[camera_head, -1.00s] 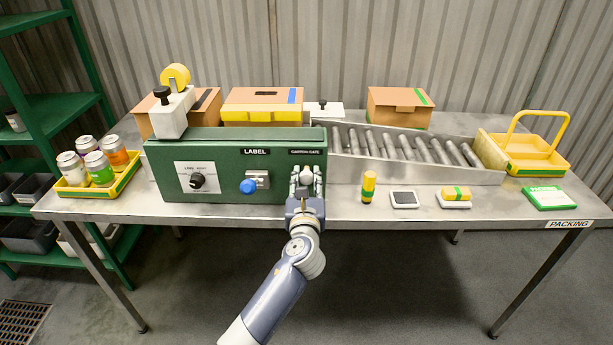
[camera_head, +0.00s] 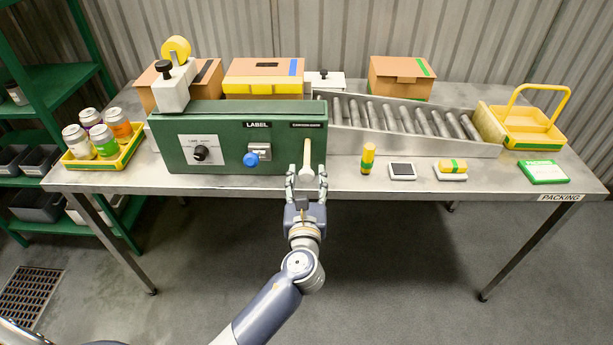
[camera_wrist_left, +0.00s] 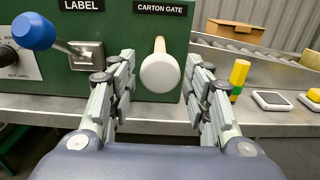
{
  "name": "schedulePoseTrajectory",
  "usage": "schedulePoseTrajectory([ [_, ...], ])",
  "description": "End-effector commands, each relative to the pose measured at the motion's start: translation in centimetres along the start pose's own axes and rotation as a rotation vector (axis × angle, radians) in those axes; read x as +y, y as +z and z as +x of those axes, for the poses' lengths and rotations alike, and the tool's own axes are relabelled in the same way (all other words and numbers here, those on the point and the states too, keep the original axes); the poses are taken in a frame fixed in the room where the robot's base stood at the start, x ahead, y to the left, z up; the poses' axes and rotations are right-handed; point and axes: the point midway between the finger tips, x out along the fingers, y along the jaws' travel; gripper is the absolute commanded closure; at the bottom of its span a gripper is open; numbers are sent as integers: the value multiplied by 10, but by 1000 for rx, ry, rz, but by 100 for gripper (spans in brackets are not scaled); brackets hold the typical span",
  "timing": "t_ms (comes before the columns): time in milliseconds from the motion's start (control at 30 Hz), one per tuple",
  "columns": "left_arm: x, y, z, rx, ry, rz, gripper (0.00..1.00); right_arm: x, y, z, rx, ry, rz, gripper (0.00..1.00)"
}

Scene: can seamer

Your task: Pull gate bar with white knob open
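The gate bar (camera_head: 307,150) is a pale bar sticking out of the green machine under the CARTON GATE label, with a white knob on its near end. In the left wrist view the round white knob (camera_wrist_left: 160,73) is centred between the fingers, with gaps on both sides and the bar behind it. My left gripper (camera_head: 307,176) is open, its fingertips spread at the knob's near side; it also shows in the left wrist view (camera_wrist_left: 161,85). I see no contact with the knob. My right gripper is not in view.
Left of the bar, a blue-knobbed lever (camera_head: 251,159) and a black dial (camera_head: 201,153) sit on the green machine (camera_head: 180,125). To the right are a yellow-green tube (camera_head: 368,158), a dark-faced white pad (camera_head: 402,170) and a roller conveyor (camera_head: 405,120). The floor in front is free.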

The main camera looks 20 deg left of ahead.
Motion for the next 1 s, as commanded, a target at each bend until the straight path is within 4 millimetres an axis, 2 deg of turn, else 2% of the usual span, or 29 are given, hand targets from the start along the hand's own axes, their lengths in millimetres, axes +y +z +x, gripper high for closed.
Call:
schedulePoseTrajectory([
  [267,0,2,1,-3,1,-1,51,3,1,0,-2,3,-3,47],
  [433,0,2,-11,-3,0,-1,51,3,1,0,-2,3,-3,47],
  [800,0,0,-84,0,0,-1,51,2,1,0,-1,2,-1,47],
  [1000,0,1,-112,-2,0,0,51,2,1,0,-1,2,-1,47],
])
